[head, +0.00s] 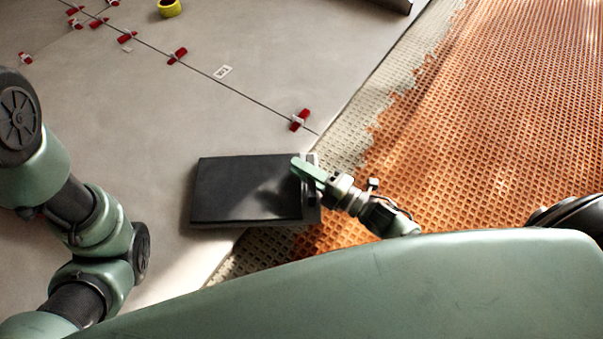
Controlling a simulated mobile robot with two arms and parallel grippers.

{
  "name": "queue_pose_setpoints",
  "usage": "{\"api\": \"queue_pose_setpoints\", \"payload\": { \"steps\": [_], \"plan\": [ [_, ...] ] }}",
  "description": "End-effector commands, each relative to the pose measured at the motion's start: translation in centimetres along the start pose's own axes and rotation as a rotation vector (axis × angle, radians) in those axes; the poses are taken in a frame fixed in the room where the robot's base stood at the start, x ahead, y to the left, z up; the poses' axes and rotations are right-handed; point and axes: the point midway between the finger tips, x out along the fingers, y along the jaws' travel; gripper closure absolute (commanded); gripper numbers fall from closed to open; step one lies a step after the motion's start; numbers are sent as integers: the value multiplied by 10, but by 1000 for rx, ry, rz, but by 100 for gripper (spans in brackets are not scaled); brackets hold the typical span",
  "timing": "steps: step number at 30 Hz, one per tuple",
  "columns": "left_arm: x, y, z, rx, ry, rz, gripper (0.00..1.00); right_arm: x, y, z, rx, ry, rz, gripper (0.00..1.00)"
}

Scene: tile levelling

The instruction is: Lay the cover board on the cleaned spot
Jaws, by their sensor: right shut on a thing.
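The cover board (243,190) is a dark, flat rectangle in the middle of the head view. My right gripper (308,184) is shut on its right edge, with a green finger over the top face. The board covers part of the grey tile floor (150,130), and its lower right corner is near the tile edge. I cannot tell whether it touches the floor or is held just above it. The cleaned spot cannot be made out; it may be hidden under the board. My left arm shows at the left, but its gripper is not in view.
Red levelling wedges (300,120) sit along the tile joints, with a small white label (222,71) beside one joint. A yellow tape roll (169,8) lies at the top. Orange studded matting (500,110) covers the right side, bordered by a greyish strip (350,130).

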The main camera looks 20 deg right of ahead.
Motion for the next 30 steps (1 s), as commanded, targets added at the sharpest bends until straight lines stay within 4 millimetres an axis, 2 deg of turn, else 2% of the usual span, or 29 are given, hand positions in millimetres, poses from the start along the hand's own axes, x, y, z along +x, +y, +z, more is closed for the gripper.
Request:
{"api": "queue_pose_setpoints", "payload": {
  "steps": [1, 8, 9, 10, 11, 21, 26, 30],
  "plan": [
    [-6, 1, -2, 0, 0, 0, 100, 2, -3, 0, 4, 2, 13, 100],
    [-4, 1, -1, 0, -1, 1, 100, 2, -1, 0, 3, 2, 11, 100],
    [-4, 1, -1, 0, -1, 1, 100, 0, -6, 0, -1, 1, 0, 68],
    [-4, 1, -1, 0, -1, 1, 100, 0, -6, 0, -1, 1, 1, 60],
    [-4, 1, -1, 0, -1, 1, 100, 0, -5, 0, -1, 1, 1, 57],
    [0, 0, 0, 0, -1, 0, 100, -6, -5, 0, 1, 0, -2, 57],
    [13, -3, 5, 0, -2, 0, 100, -32, -3, 0, 2, -1, -5, 57],
    [25, -5, 9, 0, -2, 0, 100, -63, -2, 0, 3, -1, -6, 57]
  ]
}}
